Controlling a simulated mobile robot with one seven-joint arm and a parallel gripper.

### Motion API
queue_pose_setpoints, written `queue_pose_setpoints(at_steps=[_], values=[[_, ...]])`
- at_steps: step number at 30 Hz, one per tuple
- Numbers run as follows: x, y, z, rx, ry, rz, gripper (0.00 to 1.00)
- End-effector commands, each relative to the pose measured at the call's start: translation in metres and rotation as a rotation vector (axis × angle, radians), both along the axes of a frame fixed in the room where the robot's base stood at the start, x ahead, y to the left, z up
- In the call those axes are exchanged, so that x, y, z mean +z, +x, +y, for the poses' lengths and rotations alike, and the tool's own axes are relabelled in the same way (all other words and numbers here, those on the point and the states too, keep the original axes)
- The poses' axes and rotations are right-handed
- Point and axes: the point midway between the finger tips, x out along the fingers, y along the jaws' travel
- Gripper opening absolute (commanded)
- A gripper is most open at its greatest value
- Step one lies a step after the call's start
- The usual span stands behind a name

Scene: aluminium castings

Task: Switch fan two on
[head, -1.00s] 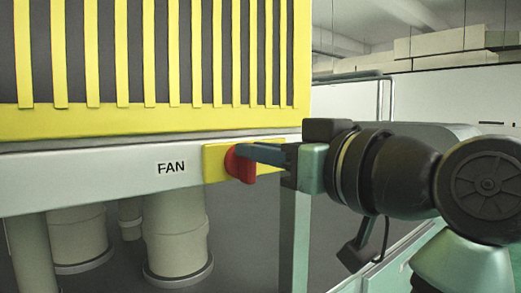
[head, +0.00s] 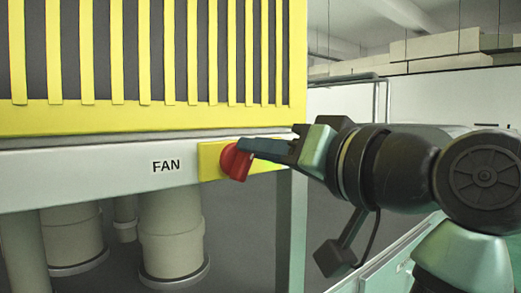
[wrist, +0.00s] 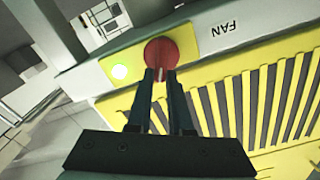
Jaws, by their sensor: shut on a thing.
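A red rotary knob (head: 235,162) sits on a yellow plate (head: 208,160) on the pale panel rail, right of the black FAN label (head: 166,166). No number shows beside the label. My gripper (head: 249,147) is shut on the knob, its fingers reaching in from the right. The knob is tilted in the head view. In the wrist view the fingers (wrist: 161,78) close on the knob's grip, and a white mark shows between them. The head view does not show the lamp.
A yellow slatted guard (head: 150,115) stands just above the rail. Grey cylindrical ducts (head: 170,235) and a support post (head: 291,230) are below it. A pale green-edged cabinet (head: 395,255) stands at lower right. Open floor shows in the wrist view (wrist: 50,130).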

Motion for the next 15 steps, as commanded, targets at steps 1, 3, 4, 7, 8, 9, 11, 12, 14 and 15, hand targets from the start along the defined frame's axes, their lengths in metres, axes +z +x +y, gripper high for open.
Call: queue_pose_setpoints(at_steps=[1, 3, 4, 7, 8, 9, 11, 12, 14, 15], values=[[-0.0003, 0.0003, 0.0001, 0.001, 0.013, 0.01, 0.0], [-0.0004, 0.0005, -0.0002, 0.001, 0.032, 0.023, 0.0], [-0.0004, 0.0006, -0.0003, 0.001, 0.037, 0.027, 0.0], [-0.0005, 0.0007, -0.0006, 0.001, 0.052, 0.037, 0.0], [-0.0006, 0.0008, -0.0006, 0.001, 0.054, 0.039, 0.0], [-0.0005, 0.0008, -0.0006, 0.001, 0.057, 0.041, 0.0], [-0.0006, 0.0008, -0.0007, 0.001, 0.058, 0.043, 0.0], [-0.0005, 0.0009, -0.0007, 0.001, 0.059, 0.043, 0.0], [-0.0006, 0.0008, -0.0007, 0.001, 0.06, 0.044, 0.0], [-0.0006, 0.0008, -0.0007, 0.001, 0.06, 0.044, 0.0]])
